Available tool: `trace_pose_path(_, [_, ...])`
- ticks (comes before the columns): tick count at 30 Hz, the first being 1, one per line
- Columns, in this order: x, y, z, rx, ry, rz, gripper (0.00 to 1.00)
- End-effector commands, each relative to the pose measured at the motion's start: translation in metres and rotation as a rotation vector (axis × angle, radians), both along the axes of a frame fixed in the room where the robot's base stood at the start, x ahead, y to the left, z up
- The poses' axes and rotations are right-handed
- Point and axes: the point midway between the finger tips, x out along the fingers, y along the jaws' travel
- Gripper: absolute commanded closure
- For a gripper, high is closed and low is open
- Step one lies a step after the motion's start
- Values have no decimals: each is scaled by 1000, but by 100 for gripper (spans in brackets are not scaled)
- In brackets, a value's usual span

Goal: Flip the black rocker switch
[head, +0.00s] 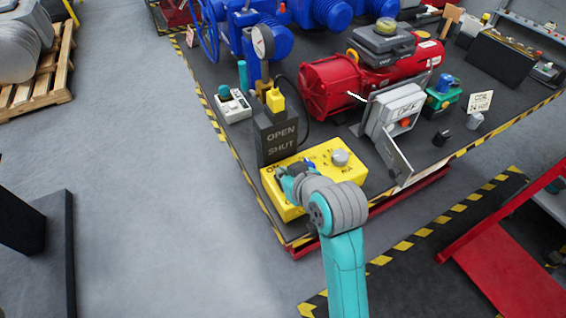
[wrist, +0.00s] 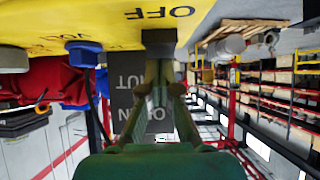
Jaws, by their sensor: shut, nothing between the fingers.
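The yellow control box (head: 350,177) stands at the front edge of the dark platform. In the wrist view its yellow face (wrist: 110,22) fills the top, upside down, with the word OFF on it. A dark block, apparently the black rocker switch (wrist: 158,40), projects from that face beside OFF; which way it is tipped I cannot tell. My gripper (head: 288,180) is at the left part of the box and hides the switch in the head view. In the wrist view my gripper (wrist: 159,92) is shut and empty, its fingertips close to the switch; contact is unclear.
A grey knob (head: 340,157) stands on the box, and a blue knob (wrist: 83,52) shows in the wrist view. The black OPEN/SHUT block (head: 277,138) stands just behind. A grey box with an open lid (head: 392,150) is to the right.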

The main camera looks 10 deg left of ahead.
Motion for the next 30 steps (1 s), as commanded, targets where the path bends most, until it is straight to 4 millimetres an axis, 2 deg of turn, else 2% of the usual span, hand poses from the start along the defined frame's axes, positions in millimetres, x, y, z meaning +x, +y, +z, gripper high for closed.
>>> trace_pose_path(21, [2, 1, -8, -1, 1, 0, 100])
trace_pose_path(30, [-6, -4, -10, -2, 5, -1, 100])
